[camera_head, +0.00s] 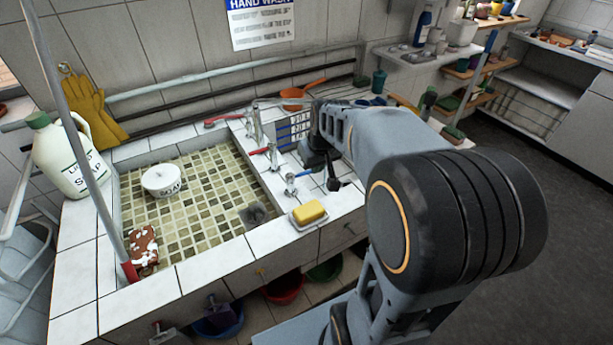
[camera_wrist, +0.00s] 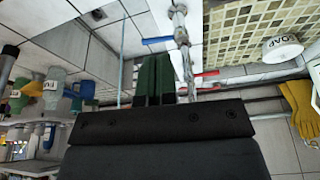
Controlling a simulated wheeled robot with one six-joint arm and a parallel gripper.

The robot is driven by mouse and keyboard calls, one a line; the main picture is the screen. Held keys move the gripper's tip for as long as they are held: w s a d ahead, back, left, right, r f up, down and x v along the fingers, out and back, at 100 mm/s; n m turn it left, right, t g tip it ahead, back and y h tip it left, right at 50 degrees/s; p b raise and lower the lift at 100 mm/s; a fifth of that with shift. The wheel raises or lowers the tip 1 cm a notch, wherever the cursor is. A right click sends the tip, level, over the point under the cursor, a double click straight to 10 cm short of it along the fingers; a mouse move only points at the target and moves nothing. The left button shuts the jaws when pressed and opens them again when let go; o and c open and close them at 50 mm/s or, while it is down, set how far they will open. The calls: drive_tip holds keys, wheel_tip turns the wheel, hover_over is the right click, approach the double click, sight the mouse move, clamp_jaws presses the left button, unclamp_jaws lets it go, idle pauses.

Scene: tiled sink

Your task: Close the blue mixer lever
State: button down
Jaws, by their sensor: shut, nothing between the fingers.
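The blue mixer lever (camera_head: 304,173) sticks out to the right of the front chrome mixer (camera_head: 290,187) on the tiled sink's right ledge. In the wrist view the blue lever (camera_wrist: 157,40) points left from the chrome mixer (camera_wrist: 181,35). My gripper (camera_wrist: 153,56) is shut and empty. Its dark green fingertips appear just short of the lever in the wrist view; I cannot tell whether they touch. In the head view my gripper is over the ledge beside the mixers, partly hidden by my arm.
Red levers (camera_head: 222,119) sit on mixers further back. A yellow soap (camera_head: 308,211) lies in a dish at the ledge's front. The basin (camera_head: 203,186) holds a white soap bowl (camera_head: 161,181). A soap jug (camera_head: 63,156) stands left. Shelves with bottles are at right.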

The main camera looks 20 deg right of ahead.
sight(301, 174)
drive_tip(key=shift+w+d+f+p, duration=0.2)
drive_tip(key=shift+w+d+f, duration=0.2)
drive_tip(key=shift+w+f, duration=1.45)
drive_tip(key=shift+w+d+f+p, duration=0.2)
drive_tip(key=shift+w+d+f, duration=0.2)
drive_tip(key=shift+w+f, duration=1.35)
drive_tip(key=shift+w+d+f+p, duration=0.3)
drive_tip(key=shift+w+f, duration=0.85)
drive_tip(key=shift+f, duration=1.35)
